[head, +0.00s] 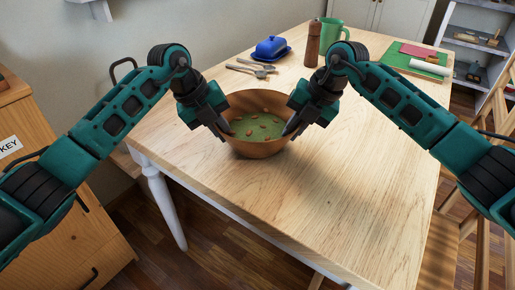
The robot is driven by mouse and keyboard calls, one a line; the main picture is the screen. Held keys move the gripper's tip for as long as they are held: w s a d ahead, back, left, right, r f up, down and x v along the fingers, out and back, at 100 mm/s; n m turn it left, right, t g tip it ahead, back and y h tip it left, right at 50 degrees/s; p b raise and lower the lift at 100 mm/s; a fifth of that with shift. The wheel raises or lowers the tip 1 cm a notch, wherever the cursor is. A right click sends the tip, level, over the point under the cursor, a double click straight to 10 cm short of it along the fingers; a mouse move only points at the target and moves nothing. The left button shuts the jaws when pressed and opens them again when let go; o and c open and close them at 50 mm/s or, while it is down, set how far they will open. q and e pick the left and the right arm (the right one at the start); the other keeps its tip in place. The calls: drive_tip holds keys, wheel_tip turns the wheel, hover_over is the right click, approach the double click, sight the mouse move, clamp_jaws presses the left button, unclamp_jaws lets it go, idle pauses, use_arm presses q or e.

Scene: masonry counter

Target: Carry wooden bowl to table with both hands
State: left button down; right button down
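The wooden bowl (258,147) is upright at the table's near-left part, with green contents and several brown bits in it. It appears to rest on the wooden table (335,200); its underside is hidden. My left gripper (222,130) is at the bowl's left rim, with its dark fingers reaching down there. My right gripper (294,125) is at the right rim in the same way. Whether the fingers pinch the rim or only touch it is not clear.
Behind the bowl lie several utensils (252,68), a blue butter dish (270,48), a brown pepper mill (312,44) and a green mug (331,37). A green board (400,57) lies at the back right. The table's front right is clear. A wooden cabinet (55,170) stands left.

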use_arm(q)
drive_tip(key=shift+w+a+f, duration=0.1)
drive_tip(key=shift+a+f, duration=0.15)
drive_tip(key=shift+f, duration=0.25)
use_arm(e)
drive_tip(key=shift+w+d+f, duration=0.1)
drive_tip(key=shift+d+f, duration=0.15)
drive_tip(key=shift+f, duration=0.25)
use_arm(q)
drive_tip(key=c, duration=1.5)
unclamp_jaws()
use_arm(e)
drive_tip(key=c, duration=1.5)
unclamp_jaws()
use_arm(q)
drive_tip(key=shift+o, duration=1.3)
drive_tip(key=shift+d+r, duration=0.1)
drive_tip(key=shift+d, duration=0.1)
use_arm(e)
drive_tip(key=shift+o, duration=1.3)
drive_tip(key=shift+a+r, duration=0.1)
drive_tip(key=shift+a, duration=0.1)
drive_tip(key=shift+r, duration=0.25)
use_arm(q)
drive_tip(key=v, duration=1.2)
use_arm(e)
drive_tip(key=v, duration=1.1)
drive_tip(key=shift+d+r, duration=0.15)
drive_tip(key=shift+r, duration=0.1)
